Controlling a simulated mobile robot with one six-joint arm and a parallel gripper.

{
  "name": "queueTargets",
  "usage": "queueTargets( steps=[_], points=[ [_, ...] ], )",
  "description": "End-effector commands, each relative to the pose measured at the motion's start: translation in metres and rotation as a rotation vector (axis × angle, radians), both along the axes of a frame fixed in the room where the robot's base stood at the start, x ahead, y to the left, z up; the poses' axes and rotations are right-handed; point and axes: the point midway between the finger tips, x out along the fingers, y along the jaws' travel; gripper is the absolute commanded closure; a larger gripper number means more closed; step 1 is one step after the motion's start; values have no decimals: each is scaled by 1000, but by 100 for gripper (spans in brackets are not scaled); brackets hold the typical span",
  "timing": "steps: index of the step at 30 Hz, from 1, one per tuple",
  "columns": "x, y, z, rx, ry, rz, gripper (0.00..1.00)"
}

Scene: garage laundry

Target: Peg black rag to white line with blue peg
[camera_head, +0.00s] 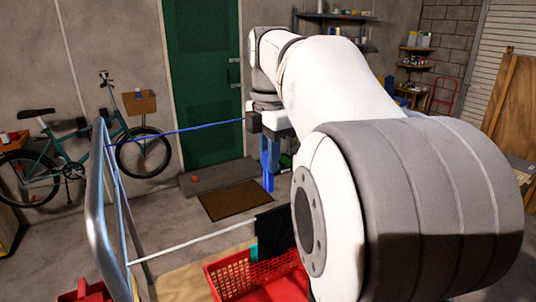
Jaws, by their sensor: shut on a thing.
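The black rag (275,232) hangs over the right part of the white line (190,243), above a red basket; my arm hides its right side. My gripper (269,147) is in the middle of the view, pointing down, above and apart from the rag and the white line. It is shut on the blue peg (268,178), which hangs below it. The exact contact between jaws and peg is too small to make out.
A blue line (185,130) runs from the metal rack frame (97,200) toward my gripper. The red basket (228,281) stands below the rag, with a teal thing (253,251) at it. A bicycle (75,165), a doormat (235,200) and a green door (205,75) are behind.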

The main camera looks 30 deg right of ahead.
Motion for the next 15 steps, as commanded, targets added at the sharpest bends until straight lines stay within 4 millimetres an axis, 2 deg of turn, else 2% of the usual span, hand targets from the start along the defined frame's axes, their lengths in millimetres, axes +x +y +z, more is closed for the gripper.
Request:
queueTargets(
  steps=[15],
  points=[
    [0, 1, -27, 0, 0, 1, 100]
  ],
)
